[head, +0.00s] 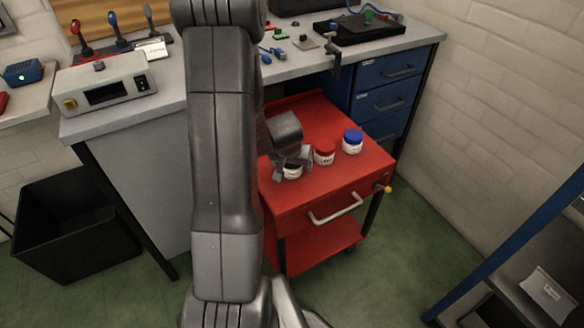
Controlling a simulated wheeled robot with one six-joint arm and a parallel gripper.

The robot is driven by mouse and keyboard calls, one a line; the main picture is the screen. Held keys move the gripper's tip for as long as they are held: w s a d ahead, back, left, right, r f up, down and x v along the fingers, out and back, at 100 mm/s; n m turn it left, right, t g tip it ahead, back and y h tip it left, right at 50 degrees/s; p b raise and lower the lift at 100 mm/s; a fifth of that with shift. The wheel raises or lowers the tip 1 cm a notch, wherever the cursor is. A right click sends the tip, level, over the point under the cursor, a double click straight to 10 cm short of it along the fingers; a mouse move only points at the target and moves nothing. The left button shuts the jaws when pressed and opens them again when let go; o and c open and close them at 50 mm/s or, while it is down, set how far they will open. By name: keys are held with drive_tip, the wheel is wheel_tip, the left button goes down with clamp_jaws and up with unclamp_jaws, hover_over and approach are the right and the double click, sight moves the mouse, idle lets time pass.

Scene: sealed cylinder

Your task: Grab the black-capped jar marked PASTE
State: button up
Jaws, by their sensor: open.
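A white jar with a dark cap (292,174) stands on the top of the red cart, partly hidden behind my gripper. Its label is too small to read. My gripper (292,164) is open, right at this jar, with one finger at its left and the other at its upper right. I cannot tell whether the fingers touch it. A red-capped white jar (324,153) stands close to the right of my gripper. A blue-capped white jar (352,142) stands farther right. Their labels are also unreadable.
The red cart (362,170) has free top space in front of and right of the jars. A grey workbench (170,75) with blue drawers (385,100) stands behind it. A black bin (75,230) is at left. My arm hides part of the bench and cart.

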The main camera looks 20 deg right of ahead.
drive_tip(key=shift+c, duration=0.2)
drive_tip(key=c, duration=1.1)
drive_tip(key=shift+o, duration=0.2)
drive_tip(key=shift+r, duration=0.1)
